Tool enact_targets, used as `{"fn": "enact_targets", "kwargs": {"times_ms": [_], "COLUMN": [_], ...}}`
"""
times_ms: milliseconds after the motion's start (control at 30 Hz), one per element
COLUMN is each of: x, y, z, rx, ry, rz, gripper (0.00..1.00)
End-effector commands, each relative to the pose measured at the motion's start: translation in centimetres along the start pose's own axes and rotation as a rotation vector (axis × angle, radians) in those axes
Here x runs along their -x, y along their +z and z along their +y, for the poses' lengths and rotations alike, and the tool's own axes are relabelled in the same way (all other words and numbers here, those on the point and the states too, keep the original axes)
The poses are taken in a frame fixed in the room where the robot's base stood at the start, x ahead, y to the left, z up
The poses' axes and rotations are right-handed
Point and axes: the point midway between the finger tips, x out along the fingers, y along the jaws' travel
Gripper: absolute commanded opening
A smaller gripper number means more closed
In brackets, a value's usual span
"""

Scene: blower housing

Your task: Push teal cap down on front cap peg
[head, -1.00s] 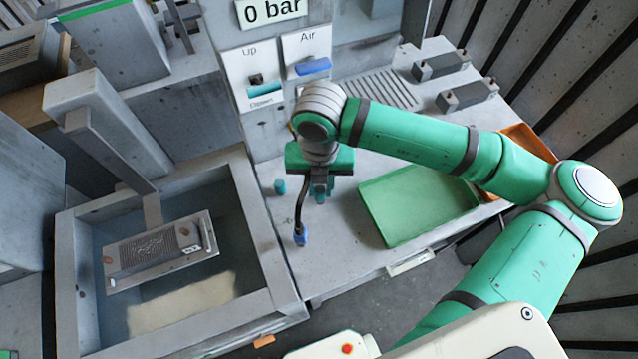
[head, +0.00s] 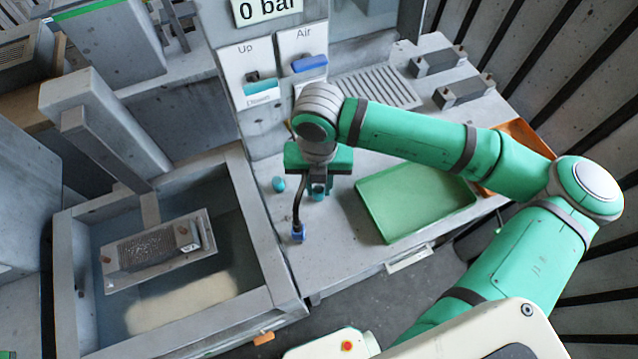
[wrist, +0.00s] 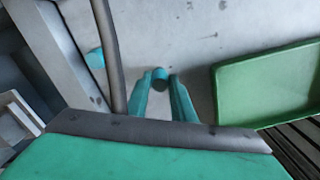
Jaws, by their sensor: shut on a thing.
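My gripper (head: 318,194) points down over the grey bench, left of the green tray. In the wrist view its two teal fingers (wrist: 160,92) are shut on a small teal cap (wrist: 160,75) at their tips. The cap is close to the bench top; whether a peg is under it is hidden. A second teal cap (head: 279,184) stands on the bench to the left, near the tub, and shows in the wrist view (wrist: 95,57) too. I cannot make out the front cap peg.
A black hose with a blue end (head: 298,232) hangs beside my gripper. The green tray (head: 415,203) lies on the right, with an orange tray (head: 520,140) behind. The tub (head: 265,255) on the left holds a metal part (head: 160,250). Switches stand behind.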

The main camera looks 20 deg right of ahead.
Motion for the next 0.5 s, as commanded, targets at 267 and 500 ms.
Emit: {"fn": "enact_targets", "kwargs": {"times_ms": [267, 500], "x": [-0.09, -0.08], "y": [0.1, 0.11], "z": [-0.02, -0.05], "rx": [-0.002, -0.003], "ry": [0.0, 0.0], "rz": [-0.001, -0.001], "gripper": [0.01, 0.44]}}
